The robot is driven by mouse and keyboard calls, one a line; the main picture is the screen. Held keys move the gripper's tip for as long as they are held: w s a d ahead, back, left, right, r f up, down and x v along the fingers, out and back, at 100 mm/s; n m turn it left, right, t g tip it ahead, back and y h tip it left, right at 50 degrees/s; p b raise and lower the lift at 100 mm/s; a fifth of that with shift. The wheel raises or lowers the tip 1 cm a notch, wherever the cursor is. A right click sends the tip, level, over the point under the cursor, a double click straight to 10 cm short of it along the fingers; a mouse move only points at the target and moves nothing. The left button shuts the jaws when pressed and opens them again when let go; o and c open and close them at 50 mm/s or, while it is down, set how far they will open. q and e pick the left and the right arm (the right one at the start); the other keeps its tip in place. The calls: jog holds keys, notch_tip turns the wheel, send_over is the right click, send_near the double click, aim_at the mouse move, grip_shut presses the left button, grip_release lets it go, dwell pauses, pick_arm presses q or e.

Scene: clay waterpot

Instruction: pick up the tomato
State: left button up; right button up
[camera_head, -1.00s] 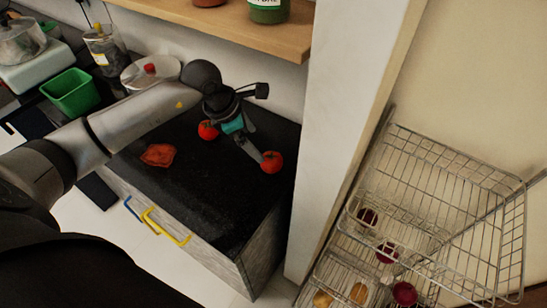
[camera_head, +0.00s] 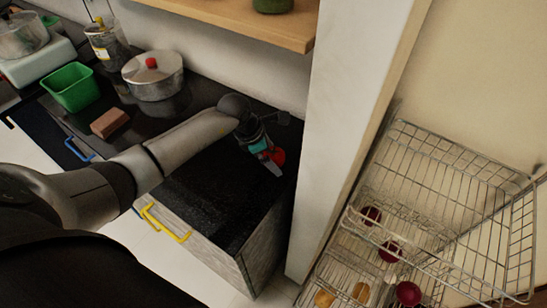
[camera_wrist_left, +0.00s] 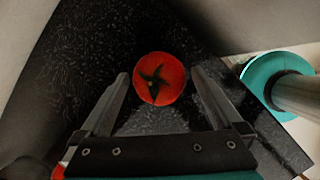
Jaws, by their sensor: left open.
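A round red tomato (camera_head: 279,156) is on the black countertop (camera_head: 215,205), near its right end by the white pillar. In the left wrist view the tomato (camera_wrist_left: 170,84) shows its dark green star-shaped top and lies between the fingertips. My left gripper (camera_head: 270,164) is over it in the head view and hides part of it. The left gripper (camera_wrist_left: 160,76) is open, with one finger on each side of the tomato; I cannot tell whether they touch it. A bit of red (camera_wrist_left: 58,172) shows at the lower left of the wrist view. My right gripper is not in view.
A lidded pot (camera_head: 152,76), a green container (camera_head: 72,88) and a brown block (camera_head: 110,122) stand at the left. A wooden shelf (camera_head: 235,22) is above the counter. A white pillar (camera_head: 340,120) and a wire rack (camera_head: 440,170) with red onions are at the right.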

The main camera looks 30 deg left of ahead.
aim_at(271, 153)
pick_arm(q)
jog(key=shift+c, duration=0.4)
jog(key=c, duration=1.2)
jog(key=shift+r, duration=0.1)
jog(key=shift+c, duration=0.2)
notch_tip(271, 153, up, 10)
jog(key=shift+f+p, duration=0.1)
jog(key=shift+p, duration=0.65)
